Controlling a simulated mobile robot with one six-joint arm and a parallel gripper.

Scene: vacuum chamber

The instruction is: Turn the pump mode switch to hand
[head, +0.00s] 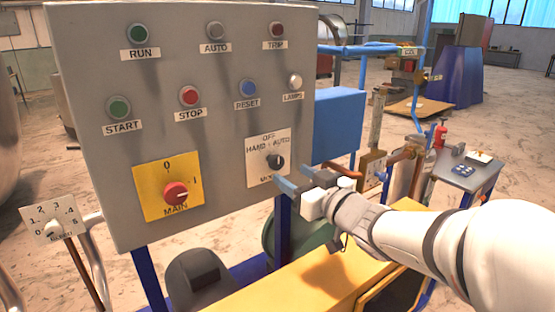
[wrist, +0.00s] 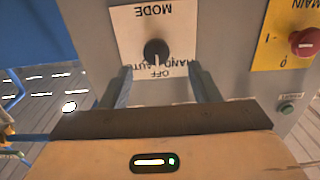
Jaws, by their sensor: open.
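The pump mode switch is a black round knob (head: 275,161) on a white plate (head: 256,151) marked OFF, HAND, AUTO and MODE, low on the right of the grey panel. In the wrist view the plate is upside down, and the knob (wrist: 157,50) has a pale pointer line that appears to point to OFF. My gripper (head: 291,179) is open and empty, just in front of and slightly below the knob in the head view. In the wrist view its two fingers (wrist: 159,72) stand either side of the knob's line, apart from it.
The red MAIN switch (head: 176,192) on its yellow plate is left of the mode plate. Push buttons such as the blue RESET (head: 248,88) and red STOP (head: 189,96) sit above. A yellow pump body (head: 310,275) lies below my arm. A blue box (head: 338,125) is right of the panel.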

